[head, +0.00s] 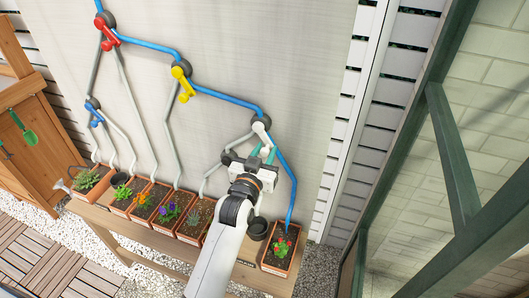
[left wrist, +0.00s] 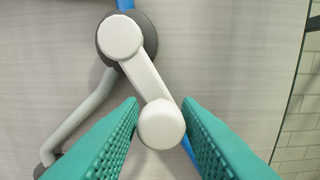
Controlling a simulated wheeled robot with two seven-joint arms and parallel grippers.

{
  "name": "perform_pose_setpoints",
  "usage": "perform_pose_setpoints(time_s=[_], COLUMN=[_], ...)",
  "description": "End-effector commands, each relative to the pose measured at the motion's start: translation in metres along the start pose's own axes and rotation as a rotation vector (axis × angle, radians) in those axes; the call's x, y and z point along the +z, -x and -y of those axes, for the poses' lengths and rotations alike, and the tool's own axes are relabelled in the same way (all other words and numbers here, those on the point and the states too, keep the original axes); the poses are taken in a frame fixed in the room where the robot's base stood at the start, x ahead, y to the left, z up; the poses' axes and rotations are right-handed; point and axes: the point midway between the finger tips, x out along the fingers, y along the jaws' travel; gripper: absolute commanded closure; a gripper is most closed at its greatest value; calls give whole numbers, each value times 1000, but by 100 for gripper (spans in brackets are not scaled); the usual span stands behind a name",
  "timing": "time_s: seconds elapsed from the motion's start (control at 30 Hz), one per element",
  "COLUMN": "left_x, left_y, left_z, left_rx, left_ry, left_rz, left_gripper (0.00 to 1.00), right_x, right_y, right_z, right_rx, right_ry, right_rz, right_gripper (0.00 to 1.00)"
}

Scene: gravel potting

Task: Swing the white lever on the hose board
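The white lever (left wrist: 146,78) sits on a dark round valve body on the hose board (left wrist: 220,45). In the left wrist view it slants from its upper-left pivot down to a round knob (left wrist: 161,125). My right gripper is not in view.
A red lever (head: 109,38), a yellow lever (head: 184,84) and a blue lever (head: 94,112) are further left on the board. Planters with plants stand on a wooden bench (head: 140,232) below. A dark green frame (head: 455,160) stands at the right.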

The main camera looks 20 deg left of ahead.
Motion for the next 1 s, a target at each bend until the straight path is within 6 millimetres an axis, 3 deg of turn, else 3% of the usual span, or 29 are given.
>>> perform_pose_setpoints(time_s=[0.03, 0.17, 0.67, 1.0], left_x=[0, 0, 2, 0], left_y=[0, 0, 0, -1], left_z=[0, 0, -1, -14], left_rx=[-1, -1, -3, -4], left_ry=[0, 0, -49, -286], left_rz=[0, 0, 6, 10], left_gripper=[80, 100, 100, 100], right_x=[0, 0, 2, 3], right_y=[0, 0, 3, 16], right_z=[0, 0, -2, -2], right_rx=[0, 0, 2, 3], right_ry=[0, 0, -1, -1], right_rz=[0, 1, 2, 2], right_gripper=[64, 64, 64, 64])
